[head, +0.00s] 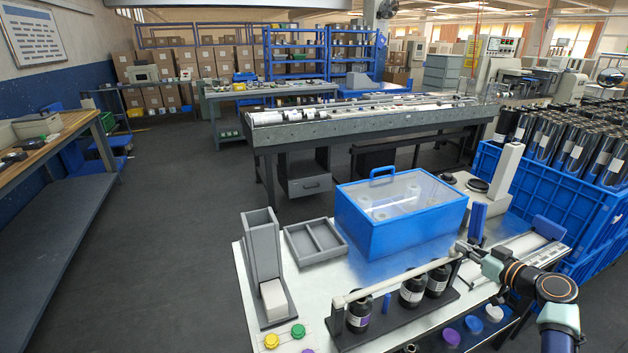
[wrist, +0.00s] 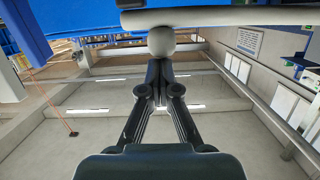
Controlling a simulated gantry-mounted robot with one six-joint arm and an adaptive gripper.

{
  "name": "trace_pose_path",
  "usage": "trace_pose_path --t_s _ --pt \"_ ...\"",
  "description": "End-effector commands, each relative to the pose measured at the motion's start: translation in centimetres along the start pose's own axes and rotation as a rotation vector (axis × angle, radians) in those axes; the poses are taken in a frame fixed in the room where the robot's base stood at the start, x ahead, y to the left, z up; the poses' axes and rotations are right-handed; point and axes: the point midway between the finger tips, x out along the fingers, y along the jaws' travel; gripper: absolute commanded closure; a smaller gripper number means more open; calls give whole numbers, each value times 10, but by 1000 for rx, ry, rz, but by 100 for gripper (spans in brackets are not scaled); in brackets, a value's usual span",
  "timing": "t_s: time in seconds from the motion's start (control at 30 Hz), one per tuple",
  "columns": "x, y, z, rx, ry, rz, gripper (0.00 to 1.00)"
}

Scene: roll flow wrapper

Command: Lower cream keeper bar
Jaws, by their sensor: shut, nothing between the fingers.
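The cream keeper bar (head: 395,274) runs slantwise across a black rack (head: 385,323), at the tops of three dark bottles (head: 412,291). Its left end is near the rack's left post and its right end near the right post (head: 454,272). In the wrist view the bar (wrist: 215,16) crosses the top, with a pale round knob (wrist: 161,41) below it. My gripper (head: 463,246) is at the bar's right end. In the wrist view my gripper (wrist: 160,66) has its fingers together, tips at the knob; I cannot tell whether they touch it.
A blue bin with a clear lid (head: 400,195) stands behind the rack. A grey chute (head: 262,265) and a divided grey tray (head: 315,241) are to the left. Yellow and green caps (head: 298,331) lie in front.

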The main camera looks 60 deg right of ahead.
Motion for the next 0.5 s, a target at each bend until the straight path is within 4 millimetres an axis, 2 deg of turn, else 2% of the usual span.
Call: trace_pose_path --t_s 0.03,0.07,0.17,0.27,0.5 --pt "2 -2 12 10 -21 -4 100" --pt "2 -2 9 9 -20 -4 100" --pt "0 -5 -10 6 -16 -8 100" --pt "-4 -8 -40 -1 -7 -13 100" --pt "-69 -6 -43 -1 -2 -8 100"
